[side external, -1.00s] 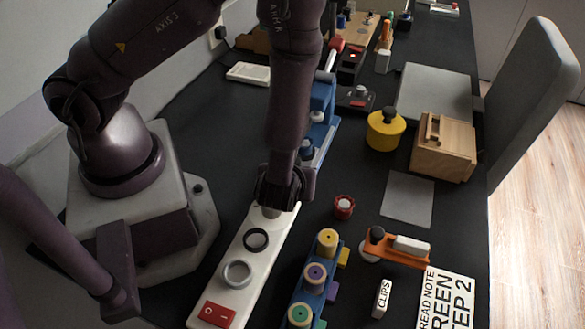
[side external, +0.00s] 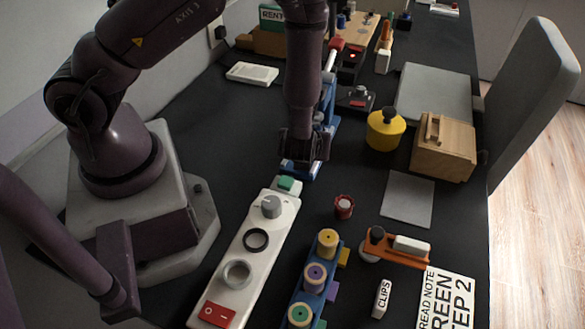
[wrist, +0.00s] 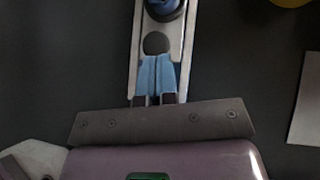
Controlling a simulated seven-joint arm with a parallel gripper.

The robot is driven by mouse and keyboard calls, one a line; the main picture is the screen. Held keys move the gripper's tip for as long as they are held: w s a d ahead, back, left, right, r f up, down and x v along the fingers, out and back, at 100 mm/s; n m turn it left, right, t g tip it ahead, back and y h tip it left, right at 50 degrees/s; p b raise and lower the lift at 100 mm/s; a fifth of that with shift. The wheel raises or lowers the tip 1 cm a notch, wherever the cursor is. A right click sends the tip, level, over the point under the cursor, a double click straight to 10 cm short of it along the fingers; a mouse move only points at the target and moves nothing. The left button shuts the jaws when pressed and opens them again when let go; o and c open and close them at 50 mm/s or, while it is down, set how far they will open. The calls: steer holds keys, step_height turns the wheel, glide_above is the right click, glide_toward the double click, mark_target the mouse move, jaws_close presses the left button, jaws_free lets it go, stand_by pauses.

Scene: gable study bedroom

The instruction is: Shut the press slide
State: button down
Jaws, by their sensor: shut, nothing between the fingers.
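The blue press (side external: 324,118) stands in the middle of the desk, with a light lever and a red grip (side external: 335,43) at its far end. My gripper (side external: 303,160) is shut and empty, pointing down over the near end of the press and hiding part of it. In the wrist view, the closed light-blue fingers (wrist: 157,62) lie over a pale metal rail of the press (wrist: 135,55). A dark round spot and a blue knob (wrist: 163,6) lie ahead of the fingertips along the rail. I cannot tell whether the fingers touch the rail.
A white control panel (side external: 262,270) with a green button, knobs and a red switch lies nearer the camera.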

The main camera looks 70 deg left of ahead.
steer(key=shift+w+a, duration=0.45)
steer(key=shift+a, duration=0.05)
